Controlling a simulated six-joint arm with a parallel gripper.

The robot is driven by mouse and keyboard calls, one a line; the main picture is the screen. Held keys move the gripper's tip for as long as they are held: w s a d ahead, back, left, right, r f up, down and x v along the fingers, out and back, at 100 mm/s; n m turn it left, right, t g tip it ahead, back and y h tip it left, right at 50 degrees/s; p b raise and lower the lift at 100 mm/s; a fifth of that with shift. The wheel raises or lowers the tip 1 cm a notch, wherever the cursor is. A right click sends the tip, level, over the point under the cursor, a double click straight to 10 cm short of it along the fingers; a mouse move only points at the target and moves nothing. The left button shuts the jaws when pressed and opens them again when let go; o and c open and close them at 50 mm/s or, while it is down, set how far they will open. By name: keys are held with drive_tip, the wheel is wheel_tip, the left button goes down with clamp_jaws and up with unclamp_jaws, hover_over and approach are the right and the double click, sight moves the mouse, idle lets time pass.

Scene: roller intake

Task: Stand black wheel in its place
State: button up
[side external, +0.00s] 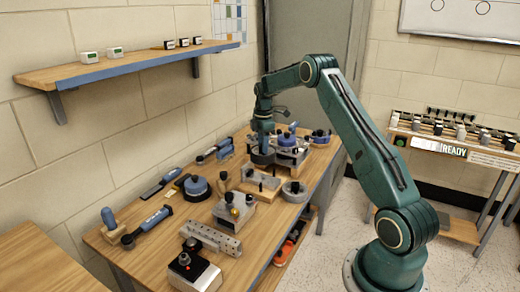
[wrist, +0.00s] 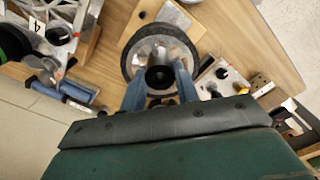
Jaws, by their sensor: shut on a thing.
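My gripper (wrist: 160,82) is shut on the dark knob at the middle of the black wheel (wrist: 138,33). The wheel has a black rim around a bright metal face, and its face is turned to the wrist camera. In the side external view my gripper (side external: 262,138) is over the far part of the workbench, beside a metal fixture (side external: 290,152). The dark wheel (side external: 262,158) shows just under it there. I cannot tell whether the wheel touches the bench or the fixture, nor which spot is its place.
The workbench (side external: 215,258) is crowded. A blue-topped round tool (side external: 196,187), a grey ring (side external: 294,190), a perforated metal block (side external: 210,238) and a box with a black knob (side external: 193,270) stand nearer. A shelf (side external: 125,67) runs along the wall. A metal frame (wrist: 62,22) is close by.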

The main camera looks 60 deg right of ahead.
drive_tip(key=shift+f, duration=0.1)
drive_tip(key=shift+f, duration=2.8)
drive_tip(key=shift+f, duration=1.6)
drive_tip(key=o, duration=0.8)
drive_tip(key=shift+r, duration=0.1)
drive_tip(key=shift+r, duration=1.35)
drive_tip(key=shift+o, duration=0.3)
